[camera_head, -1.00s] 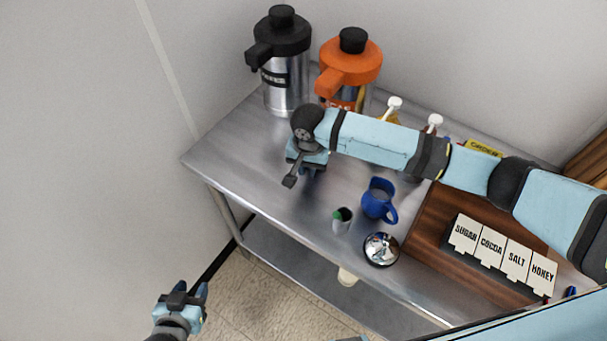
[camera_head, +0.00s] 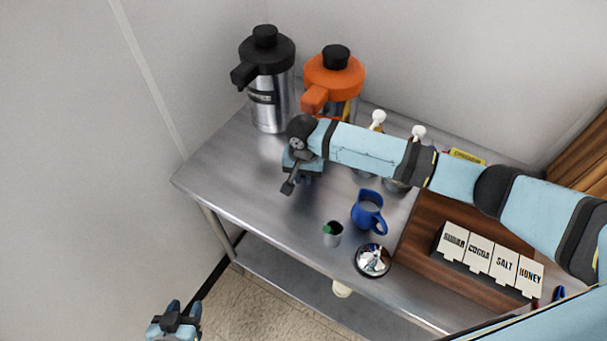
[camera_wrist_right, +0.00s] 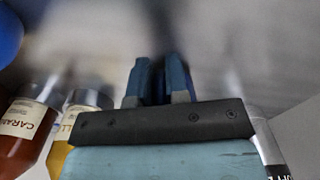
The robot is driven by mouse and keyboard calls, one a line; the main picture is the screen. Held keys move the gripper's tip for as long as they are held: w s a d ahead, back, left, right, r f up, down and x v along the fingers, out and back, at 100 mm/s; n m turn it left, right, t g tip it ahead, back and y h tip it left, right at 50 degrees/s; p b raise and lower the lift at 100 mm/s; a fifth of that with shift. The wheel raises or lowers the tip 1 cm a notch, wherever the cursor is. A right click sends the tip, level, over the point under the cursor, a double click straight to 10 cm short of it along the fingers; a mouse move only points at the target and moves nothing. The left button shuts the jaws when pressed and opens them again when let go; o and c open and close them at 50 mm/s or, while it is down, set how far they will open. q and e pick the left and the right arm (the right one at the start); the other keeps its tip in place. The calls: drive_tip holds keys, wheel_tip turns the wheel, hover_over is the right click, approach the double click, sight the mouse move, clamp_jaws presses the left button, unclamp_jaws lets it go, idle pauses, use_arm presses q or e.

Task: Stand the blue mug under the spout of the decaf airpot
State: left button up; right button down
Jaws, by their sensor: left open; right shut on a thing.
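A blue handled vessel (camera_head: 366,215), a mug or small jug, stands upright on the steel bench. A blurred blue shape (camera_wrist_right: 8,35) shows in the right wrist view's upper left. The orange-topped airpot (camera_head: 334,76) stands at the back, its spout pointing front-left; my right arm hides its lower front and label. The black-topped airpot (camera_head: 268,85) stands to its left. My right gripper (camera_head: 306,178) is low over the bench in front of the airpots, left of the blue vessel. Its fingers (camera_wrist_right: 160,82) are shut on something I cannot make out. My left gripper (camera_head: 184,305) is open, off the bench.
A small grey cup (camera_head: 332,235) and a shiny dome (camera_head: 373,260) stand near the bench's front edge. Syrup bottles (camera_wrist_right: 25,125) are beside my right gripper. A wooden board (camera_head: 420,245) carries a labelled rack (camera_head: 490,262). The bench's left end (camera_head: 215,175) is clear.

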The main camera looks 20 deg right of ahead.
drive_tip(key=shift+f, duration=0.4)
drive_tip(key=c, duration=1)
unclamp_jaws()
drive_tip(key=shift+c, duration=0.2)
wheel_tip(320, 180, up, 14)
drive_tip(key=b, duration=0.1)
drive_tip(key=shift+s+f, duration=0.1)
